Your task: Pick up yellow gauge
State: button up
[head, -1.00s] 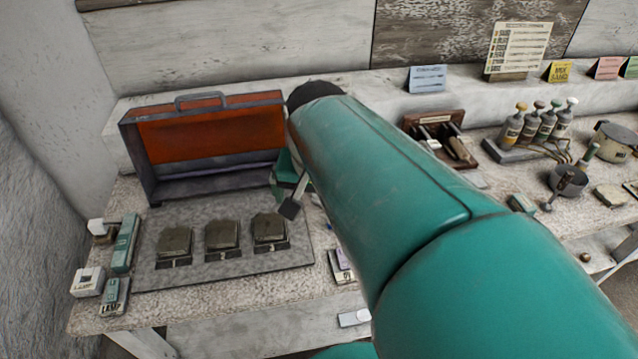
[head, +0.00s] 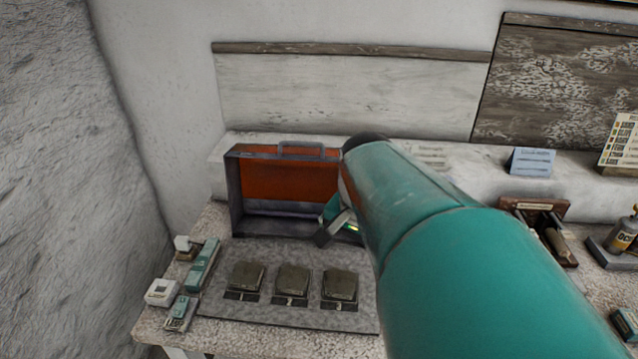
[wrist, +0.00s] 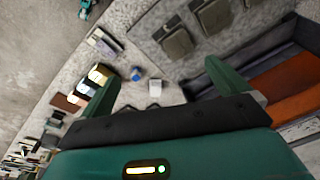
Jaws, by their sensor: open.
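I cannot pick out a yellow gauge for certain. In the wrist view, a tan-yellow piece (wrist: 98,73) lies near the left finger; I cannot tell what it is. My gripper (wrist: 160,76) is open, with its two green fingers spread apart and nothing held between them. Between and beyond the fingers, a small white object (wrist: 155,88) and a small blue object (wrist: 137,73) lie on the bench. In the head view my gripper (head: 333,222) is in front of the open case's right part, partly hidden by my teal arm.
An open case with an orange lining (head: 285,181) stands behind a grey mat (head: 260,311) bearing three dark blocks (head: 292,281). Small teal and white devices (head: 203,265) lie left of it. A wooden rack (head: 535,207) stands right of my arm. My arm hides the bench middle.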

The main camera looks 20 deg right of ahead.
jog(key=s+d+f+m+y, duration=0.2)
jog(key=s+d+f+m, duration=0.15)
jog(key=d, duration=0.45)
jog(key=s+d+f+m+t+y, duration=0.1)
jog(key=s+d+f+m, duration=0.3)
jog(key=d, duration=0.5)
jog(key=s+d+f+m+y, duration=0.2)
jog(key=s+d+m, duration=0.25)
jog(key=d, duration=0.35)
jog(key=shift+m, duration=0.4)
jog(key=x, duration=1.3)
jog(key=shift+w+d+f, duration=0.2)
jog(key=shift+d+f, duration=0.05)
jog(key=shift+f, duration=0.1)
jog(key=c, duration=1)
jog(key=shift+r+h, duration=0.1)
jog(key=shift+h, duration=0.2)
